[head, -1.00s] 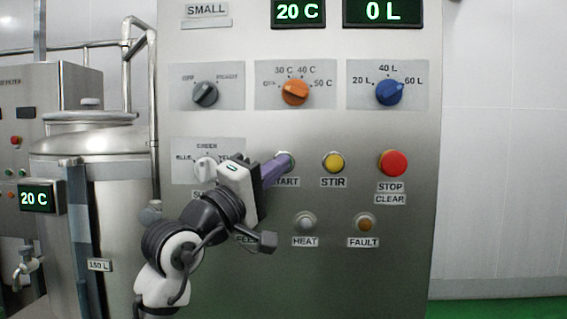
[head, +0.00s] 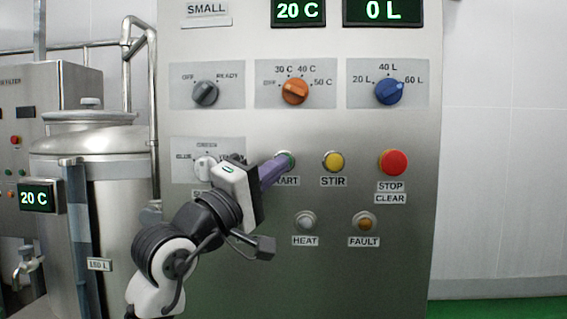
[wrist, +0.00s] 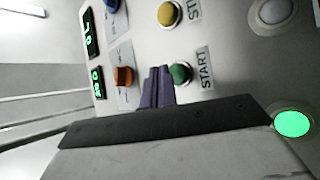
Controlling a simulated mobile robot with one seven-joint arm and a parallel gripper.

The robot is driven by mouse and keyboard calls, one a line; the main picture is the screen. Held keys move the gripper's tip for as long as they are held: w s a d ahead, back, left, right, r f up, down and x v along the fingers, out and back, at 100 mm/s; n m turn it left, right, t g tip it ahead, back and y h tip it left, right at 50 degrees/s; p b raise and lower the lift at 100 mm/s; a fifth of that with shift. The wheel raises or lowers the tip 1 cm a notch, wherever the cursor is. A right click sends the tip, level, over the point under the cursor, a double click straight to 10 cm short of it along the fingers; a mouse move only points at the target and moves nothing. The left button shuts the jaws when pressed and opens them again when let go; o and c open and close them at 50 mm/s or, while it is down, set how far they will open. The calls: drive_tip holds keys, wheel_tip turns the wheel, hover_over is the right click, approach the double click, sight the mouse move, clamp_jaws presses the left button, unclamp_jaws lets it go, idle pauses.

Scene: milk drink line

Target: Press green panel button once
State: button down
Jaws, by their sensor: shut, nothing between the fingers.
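The green button (head: 291,159) labelled START is on the steel panel (head: 330,120), mostly hidden behind my gripper in the head view. My gripper (head: 281,162) is shut and empty, its purple fingers pointing at the panel by that button. In the wrist view the green button (wrist: 181,74) shows just right of the fingertips (wrist: 158,70), with the START label beside it. I cannot tell whether the fingertips touch it.
The yellow STIR button (head: 333,162) and red STOP button (head: 393,163) are to the right. Orange (head: 295,92) and blue (head: 389,92) knobs are above. In the wrist view a green lamp (wrist: 292,123) is lit. A steel tank (head: 115,220) stands left.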

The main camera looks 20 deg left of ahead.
drive_tip(key=s, duration=0.2)
drive_tip(key=s+d, duration=0.1)
drive_tip(key=s, duration=0.1)
drive_tip(key=shift+s+d, duration=0.15)
drive_tip(key=shift+s, duration=0.05)
idle(0.6)
